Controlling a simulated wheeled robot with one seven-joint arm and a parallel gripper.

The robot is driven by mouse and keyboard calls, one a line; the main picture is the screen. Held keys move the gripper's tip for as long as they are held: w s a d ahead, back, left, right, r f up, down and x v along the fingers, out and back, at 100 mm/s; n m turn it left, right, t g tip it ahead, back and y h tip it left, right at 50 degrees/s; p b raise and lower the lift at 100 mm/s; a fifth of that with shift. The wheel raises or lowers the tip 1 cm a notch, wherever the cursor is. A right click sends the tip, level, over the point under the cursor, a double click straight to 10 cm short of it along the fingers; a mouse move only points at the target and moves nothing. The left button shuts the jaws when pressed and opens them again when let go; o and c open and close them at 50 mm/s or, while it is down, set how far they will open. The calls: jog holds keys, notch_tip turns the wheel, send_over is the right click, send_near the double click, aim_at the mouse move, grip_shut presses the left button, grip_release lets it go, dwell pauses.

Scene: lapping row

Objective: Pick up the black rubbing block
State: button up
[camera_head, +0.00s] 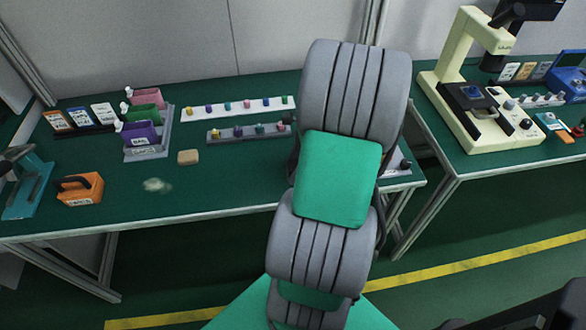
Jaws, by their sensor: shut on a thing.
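My arm reaches over the green-topped table (225,190) in the head view and covers its right part. My gripper is hidden behind the arm, so neither its jaws nor anything in them shows. I see no thing that is clearly a black rubbing block. An orange block with a black handle (80,188) sits at the front left of the table.
A tan block (188,157) and a pale smear (157,185) lie mid-table. Purple (139,133), green and pink bins stand behind. A white strip (215,110) and a grey strip (228,134) hold small coloured pieces. A cream microscope (465,95) stands on the right table.

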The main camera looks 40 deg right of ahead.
aim_at(292, 166)
jog(key=shift+r, duration=0.4)
jog(key=v, duration=0.3)
jog(key=shift+w+a+r+p, duration=0.1)
jog(key=shift+a+p, duration=0.2)
jog(key=shift+p, duration=0.05)
jog(key=s+d+r+p, duration=0.2)
jog(key=s+d+r, duration=0.1)
jog(key=s+r, duration=0.6)
jog(key=s, duration=0.4)
jog(key=shift+d, duration=0.25)
